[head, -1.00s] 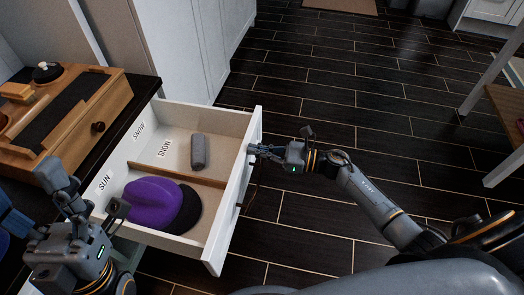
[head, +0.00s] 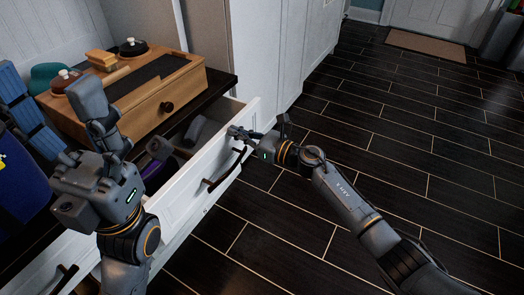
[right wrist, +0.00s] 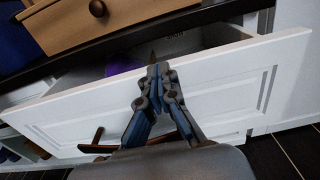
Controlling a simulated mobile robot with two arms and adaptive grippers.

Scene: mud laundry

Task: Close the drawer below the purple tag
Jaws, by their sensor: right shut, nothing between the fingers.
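The white drawer (head: 178,208) is partly open under the dark countertop, its front standing out from the cabinet. It also shows in the right wrist view (right wrist: 225,90). Inside are a grey rolled item (head: 194,131) and a purple item (head: 158,150), partly hidden. My right gripper (head: 238,132) is shut and empty, its fingertips at the top edge of the drawer front, near the dark handle (head: 226,170); it also shows in the right wrist view (right wrist: 158,72). My left gripper (head: 125,132) is open and empty, above the drawer's left part. I see no purple tag.
A wooden box (head: 150,95) with a dark knob stands on the dark countertop (head: 225,82). A blue item (head: 20,185) is at the left. The dark tiled floor (head: 400,130) is clear at the right.

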